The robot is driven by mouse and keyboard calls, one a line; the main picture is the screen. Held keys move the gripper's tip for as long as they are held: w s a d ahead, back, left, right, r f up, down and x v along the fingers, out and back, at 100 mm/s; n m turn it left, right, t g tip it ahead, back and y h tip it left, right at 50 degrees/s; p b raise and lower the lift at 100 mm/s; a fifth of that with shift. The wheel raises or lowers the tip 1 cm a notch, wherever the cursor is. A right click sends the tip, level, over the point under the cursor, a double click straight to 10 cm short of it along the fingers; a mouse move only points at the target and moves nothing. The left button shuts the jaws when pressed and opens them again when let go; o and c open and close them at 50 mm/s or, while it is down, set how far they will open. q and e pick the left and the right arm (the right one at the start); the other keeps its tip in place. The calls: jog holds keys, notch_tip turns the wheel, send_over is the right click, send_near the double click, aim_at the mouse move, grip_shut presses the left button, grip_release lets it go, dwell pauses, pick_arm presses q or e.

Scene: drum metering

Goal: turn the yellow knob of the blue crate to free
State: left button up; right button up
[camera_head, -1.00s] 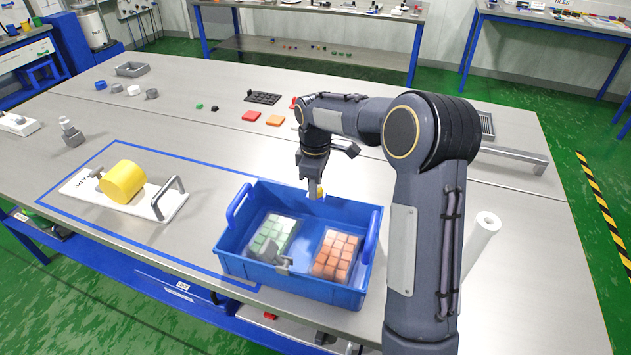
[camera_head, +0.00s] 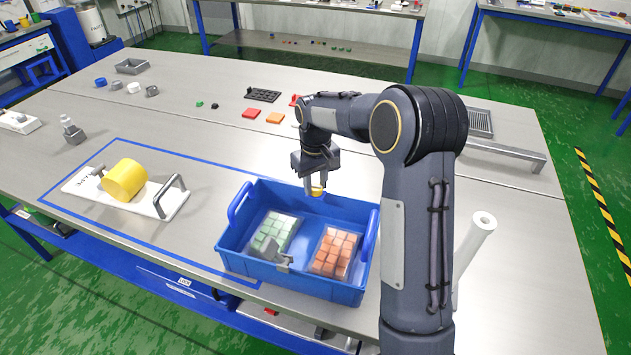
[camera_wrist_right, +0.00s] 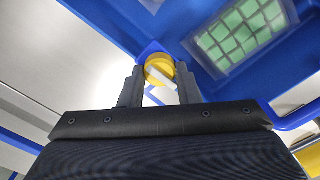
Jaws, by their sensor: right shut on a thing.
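The blue crate (camera_head: 345,291) stands on the steel table and holds a pack of green blocks (camera_head: 273,234) and a pack of orange blocks (camera_head: 333,252). The yellow knob (camera_head: 317,191) sits at the crate's far wall; it also shows in the right wrist view (camera_wrist_right: 160,67), with a pale bar across its face. My right gripper (camera_head: 316,190) points down at the far wall with its fingers on either side of the knob, shut on it. In the right wrist view its fingertips (camera_wrist_right: 160,76) flank the knob. My left gripper is not in view.
A white board with a yellow drum (camera_head: 124,180) and a grey handle (camera_head: 170,196) lies left of the crate. A white roll (camera_head: 477,245) stands to the right. Red and orange plates (camera_head: 274,118) lie behind. Bare table surrounds the crate's far side.

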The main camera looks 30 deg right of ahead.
aim_at(315, 186)
jog(key=shift+m, duration=0.3)
jog(key=o, duration=1)
notch_tip(315, 186, up, 8)
jog(key=shift+f, duration=0.25)
jog(key=shift+r, duration=0.2)
